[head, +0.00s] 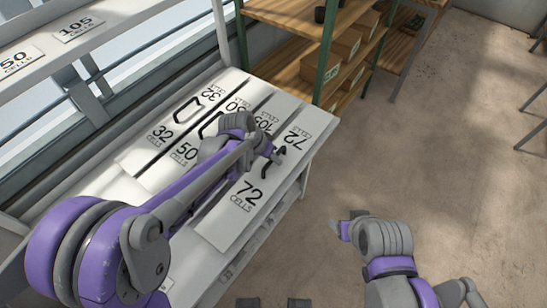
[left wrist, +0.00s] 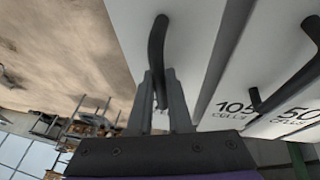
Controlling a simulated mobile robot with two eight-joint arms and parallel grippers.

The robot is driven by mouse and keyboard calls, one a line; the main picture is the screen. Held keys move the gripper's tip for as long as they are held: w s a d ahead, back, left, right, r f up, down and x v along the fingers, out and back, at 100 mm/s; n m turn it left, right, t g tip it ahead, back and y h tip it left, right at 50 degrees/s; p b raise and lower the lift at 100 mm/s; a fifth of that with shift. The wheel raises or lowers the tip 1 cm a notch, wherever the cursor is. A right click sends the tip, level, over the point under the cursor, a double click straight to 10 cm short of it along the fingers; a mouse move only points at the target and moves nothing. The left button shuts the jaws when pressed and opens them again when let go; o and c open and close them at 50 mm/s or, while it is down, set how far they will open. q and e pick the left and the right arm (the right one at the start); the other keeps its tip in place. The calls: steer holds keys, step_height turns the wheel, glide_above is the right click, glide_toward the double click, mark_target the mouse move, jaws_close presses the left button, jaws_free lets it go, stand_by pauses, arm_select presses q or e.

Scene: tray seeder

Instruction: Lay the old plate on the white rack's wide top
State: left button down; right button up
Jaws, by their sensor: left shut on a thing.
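A long white plate marked 72 CELLS (head: 232,217) lies along the right side of the white rack's wide top (head: 314,137). A black bar handle stands on the plate; it shows upright in the left wrist view (left wrist: 157,42). My left gripper (head: 275,155) is over the plate and shut on this handle, with a finger on each side of it. The plate looks flat; I cannot tell whether its whole underside touches the top. My arm hides part of it. My right gripper (head: 343,229) is low over the floor, and its jaws are unclear.
Plates marked 32, 50 (head: 187,151) and 105 lie side by side left of the 72 plate, some with black handles. A white upper shelf (head: 122,12) carries 50 and 105 labels. A wooden shelf unit (head: 285,68) with boxes stands behind. Open floor lies to the right.

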arm_select(q)
steer(key=shift+f+b, duration=0.3)
steer(key=shift+f, duration=0.1)
steer(key=c, duration=0.8)
jaws_free()
steer(key=shift+o, duration=0.2)
steer(key=v, duration=1.1)
steer(key=shift+p, duration=0.4)
steer(key=shift+s, duration=0.1)
steer(key=s+a+f+n+t+y, duration=0.1)
steer(key=s+a+n, duration=0.1)
steer(key=s+a, duration=0.2)
steer(key=s+a+f+n+t+y, duration=0.1)
steer(key=s+a+n+y, duration=0.1)
steer(key=s+a, duration=0.3)
steer(key=s+a+f+n+t+y, duration=0.1)
steer(key=s+a, duration=0.3)
steer(key=s, duration=0.6)
steer(key=shift+s+a+f+n, duration=0.2)
steer(key=shift+s+f+n, duration=0.15)
steer(key=shift+f+n, duration=0.45)
